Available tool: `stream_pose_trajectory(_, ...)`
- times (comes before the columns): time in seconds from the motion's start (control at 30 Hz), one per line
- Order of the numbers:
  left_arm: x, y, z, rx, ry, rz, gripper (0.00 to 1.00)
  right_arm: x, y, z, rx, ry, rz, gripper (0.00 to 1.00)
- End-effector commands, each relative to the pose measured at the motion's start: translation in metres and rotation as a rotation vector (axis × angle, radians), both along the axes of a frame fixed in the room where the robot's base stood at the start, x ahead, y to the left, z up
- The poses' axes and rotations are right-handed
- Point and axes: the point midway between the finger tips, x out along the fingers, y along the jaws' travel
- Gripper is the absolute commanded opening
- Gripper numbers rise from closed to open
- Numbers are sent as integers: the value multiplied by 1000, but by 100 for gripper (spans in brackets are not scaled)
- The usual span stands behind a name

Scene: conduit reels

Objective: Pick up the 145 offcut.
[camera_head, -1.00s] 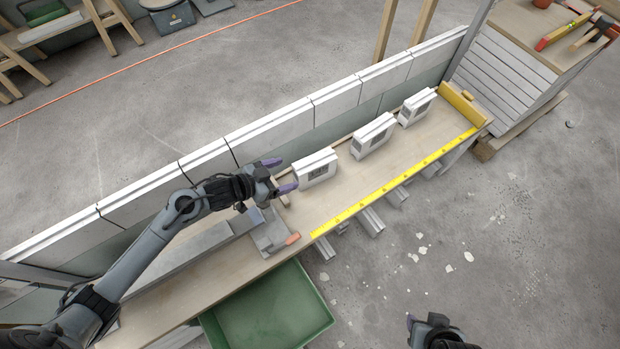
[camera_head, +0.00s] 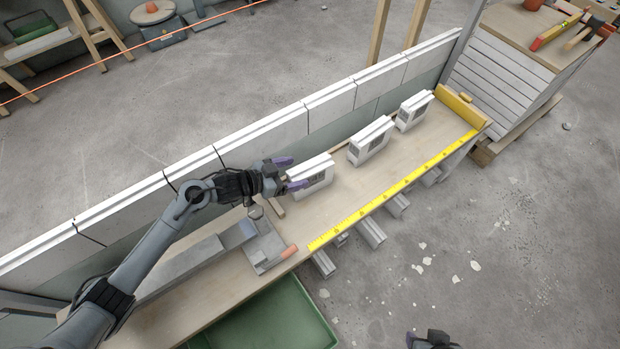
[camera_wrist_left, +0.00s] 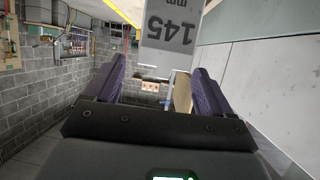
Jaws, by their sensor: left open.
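The 145 offcut is a white block with a grey printed label. It shows in the left wrist view (camera_wrist_left: 172,28), with the number 145 and "mm" upside down on its face. In the head view it is the nearest of three white offcuts (camera_head: 312,178), standing on the wooden bench (camera_head: 300,222). My left gripper (camera_head: 291,173) is open, its purple fingers at the near-left end of this offcut. In the wrist view the block lies ahead, between and beyond the fingertips. Whether the fingers touch it cannot be told. At the bottom edge a dark part of my right arm shows; its fingers are hardly visible.
Two more white offcuts (camera_head: 370,141) (camera_head: 414,111) stand farther along the bench. A yellow tape (camera_head: 395,190) runs along the front edge, with a yellow stop block (camera_head: 460,108) at the far end. White panels (camera_head: 265,140) line the back. A green tray (camera_head: 285,325) sits below.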

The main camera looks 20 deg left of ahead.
Motion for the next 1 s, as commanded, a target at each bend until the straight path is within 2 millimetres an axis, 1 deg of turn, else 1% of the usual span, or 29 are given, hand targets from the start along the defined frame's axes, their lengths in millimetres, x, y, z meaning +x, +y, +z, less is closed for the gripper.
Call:
stream_pose_trajectory(0.03,5,-5,-6,-2,-3,-1,83,-1,0,-12,0,1,0,43)
stream_pose_trajectory(0.23,22,-19,-12,-2,-1,0,83,-1,-1,-29,-3,4,2,43)
stream_pose_trajectory(0.4,29,-25,-14,0,2,-1,83,-1,-2,-33,-10,4,6,43)
stream_pose_trajectory(0.63,29,-25,-13,1,1,0,83,-1,-2,-32,-10,4,6,43)
stream_pose_trajectory(1.0,29,-25,-13,0,0,0,26,-1,-1,-32,-5,2,3,43)
